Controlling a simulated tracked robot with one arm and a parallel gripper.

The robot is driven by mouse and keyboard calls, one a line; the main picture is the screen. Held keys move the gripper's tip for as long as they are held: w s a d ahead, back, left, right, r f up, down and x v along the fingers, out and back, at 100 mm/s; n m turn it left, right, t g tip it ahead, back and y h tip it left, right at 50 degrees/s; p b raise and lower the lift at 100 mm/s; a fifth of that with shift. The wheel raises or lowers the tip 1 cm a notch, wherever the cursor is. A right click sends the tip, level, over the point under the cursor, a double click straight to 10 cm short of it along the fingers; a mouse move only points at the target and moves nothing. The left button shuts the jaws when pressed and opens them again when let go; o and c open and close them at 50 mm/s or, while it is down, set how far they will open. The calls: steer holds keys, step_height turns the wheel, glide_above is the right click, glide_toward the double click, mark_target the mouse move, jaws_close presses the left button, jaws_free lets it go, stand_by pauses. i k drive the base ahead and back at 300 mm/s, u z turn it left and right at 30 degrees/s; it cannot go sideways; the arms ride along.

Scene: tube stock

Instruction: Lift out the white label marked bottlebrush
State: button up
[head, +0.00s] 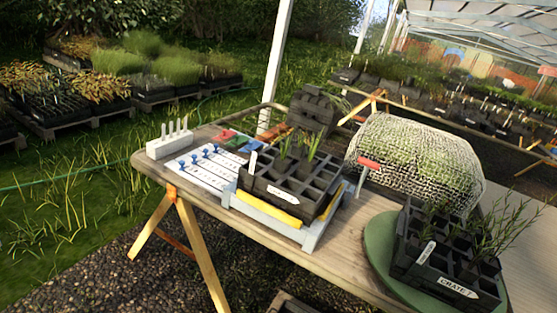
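No word bottlebrush can be read on any label in the head view. Several white labels (175,130) stand upright in a pale block at the table's left end. One white label (252,161) stands at the left corner of the black tube tray (262,198) in the middle. Another white label (427,252) leans at the left side of the black crate (440,293) at the right, whose front tag (457,287) reads something like "CRATE", partly illegible. My gripper does not show.
The wooden table (330,238) stands on trestle legs over gravel. A white sheet with blue pins (208,165), a red-headed marker (368,164) and a mesh-covered mound (415,160) are on it. The crate rests on a green round base (380,245). A white post (277,65) rises behind.

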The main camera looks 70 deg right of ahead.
mark_target(254, 154)
steer(key=z, duration=0.55)
steer(key=i, duration=1.05)
steer(key=z, duration=0.85)
steer(key=i, duration=0.35)
steer(key=z, duration=0.2)
steer(key=k, duration=0.75)
steer(key=z, duration=0.25)
steer(key=i, duration=0.75)
steer(key=u, duration=0.1)
